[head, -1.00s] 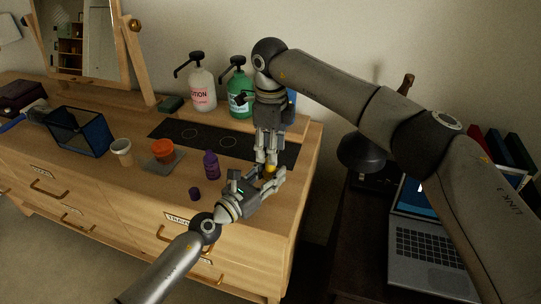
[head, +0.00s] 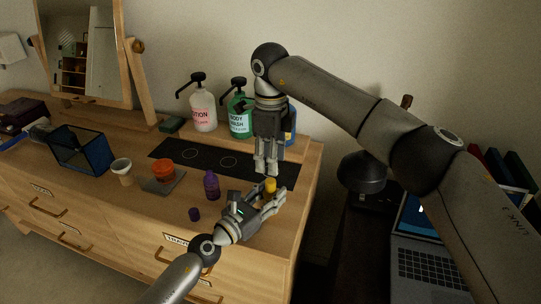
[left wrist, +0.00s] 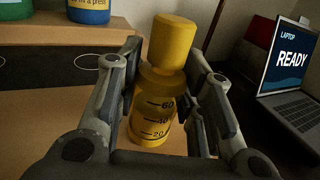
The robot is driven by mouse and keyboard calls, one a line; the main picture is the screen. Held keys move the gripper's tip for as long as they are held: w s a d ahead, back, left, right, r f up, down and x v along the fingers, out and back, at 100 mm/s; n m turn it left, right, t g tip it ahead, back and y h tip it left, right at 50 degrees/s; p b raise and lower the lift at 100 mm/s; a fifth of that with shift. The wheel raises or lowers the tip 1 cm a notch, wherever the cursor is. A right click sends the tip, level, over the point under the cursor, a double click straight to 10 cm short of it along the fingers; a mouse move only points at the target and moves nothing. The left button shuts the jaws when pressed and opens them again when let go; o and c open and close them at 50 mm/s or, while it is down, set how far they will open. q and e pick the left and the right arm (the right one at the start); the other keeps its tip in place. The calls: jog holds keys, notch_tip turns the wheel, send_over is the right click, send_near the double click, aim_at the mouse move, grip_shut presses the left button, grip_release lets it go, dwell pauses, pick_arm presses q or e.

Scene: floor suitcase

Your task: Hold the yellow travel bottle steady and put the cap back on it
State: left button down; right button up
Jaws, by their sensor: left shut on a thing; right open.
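The yellow travel bottle (left wrist: 156,112) stands upright between the fingers of my left gripper (left wrist: 163,75), which is shut on its body. Marks for 20, 40 and 60 face the left wrist camera. The yellow cap (left wrist: 172,42) is on top of the bottle and looks shifted a little to the right in that view. I cannot tell how firmly it is seated. In the head view the cap (head: 270,185) shows above my left gripper (head: 277,200), which hides most of the bottle. My right gripper (head: 266,172) is open and empty, pointing down just above the cap.
A purple bottle (head: 211,185) and its purple cap (head: 194,214) are on the dresser, left of my left gripper. An orange-topped jar (head: 163,171), a cup (head: 122,172) and a mesh basket (head: 80,150) are farther left. Pump bottles (head: 240,115) stand behind.

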aim_at(271, 181)
notch_tip(271, 181, down, 8)
jog(key=shift+r, duration=0.25)
jog(key=shift+c, duration=0.5)
grip_shut()
jog(key=shift+o, duration=0.7)
grip_release()
jog(key=shift+r, duration=0.1)
pick_arm(q)
jog(key=shift+f, duration=0.1)
pick_arm(e)
jog(key=shift+r, duration=2.25)
jog(key=shift+o, duration=0.2)
